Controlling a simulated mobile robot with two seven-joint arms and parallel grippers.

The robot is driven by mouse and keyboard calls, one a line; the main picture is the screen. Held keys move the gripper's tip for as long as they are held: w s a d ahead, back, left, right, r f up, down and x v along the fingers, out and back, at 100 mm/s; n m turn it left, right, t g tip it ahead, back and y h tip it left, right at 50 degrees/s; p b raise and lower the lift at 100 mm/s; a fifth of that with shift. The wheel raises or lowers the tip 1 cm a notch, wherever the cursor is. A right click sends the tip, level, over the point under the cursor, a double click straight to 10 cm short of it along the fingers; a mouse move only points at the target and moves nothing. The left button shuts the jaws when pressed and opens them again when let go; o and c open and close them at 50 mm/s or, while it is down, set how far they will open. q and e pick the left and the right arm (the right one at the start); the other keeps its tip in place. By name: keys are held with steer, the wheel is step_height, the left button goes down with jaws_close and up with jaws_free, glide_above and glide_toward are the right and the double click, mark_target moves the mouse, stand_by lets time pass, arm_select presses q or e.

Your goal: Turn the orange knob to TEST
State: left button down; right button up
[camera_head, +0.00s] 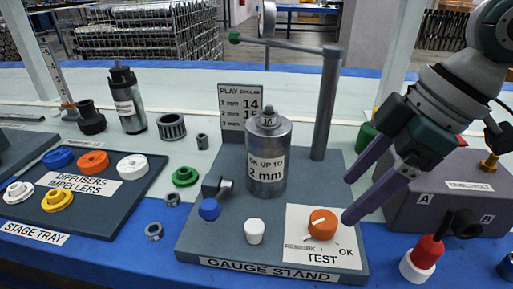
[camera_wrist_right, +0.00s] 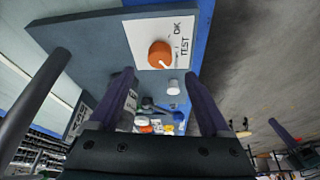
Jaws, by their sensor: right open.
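The orange knob (camera_head: 322,224) sits on a white label plate (camera_head: 296,215) on the front right of the gauge stand. A white pointer line on the knob points left in the head view. The knob also shows in the wrist view (camera_wrist_right: 160,54). My right gripper (camera_head: 349,199) is open and empty, its purple fingers just right of and above the knob. In the wrist view its fingertips (camera_wrist_right: 160,76) are apart with nothing between them.
On the gauge stand (camera_head: 215,235) stand a metal cylinder (camera_head: 267,160), a tall post (camera_head: 326,105) with an arm, a blue knob (camera_head: 209,209) and a white knob (camera_head: 254,231). A grey box (camera_head: 440,195) and a red-and-white plug (camera_head: 424,255) are at the right.

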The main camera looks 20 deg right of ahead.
mark_target(325, 219)
steer(key=b+x, duration=0.2)
steer(key=x, duration=0.4)
steer(key=shift+w+a+f, duration=0.15)
steer(key=shift+f, duration=0.2)
steer(key=shift+c, duration=0.4)
jaws_close()
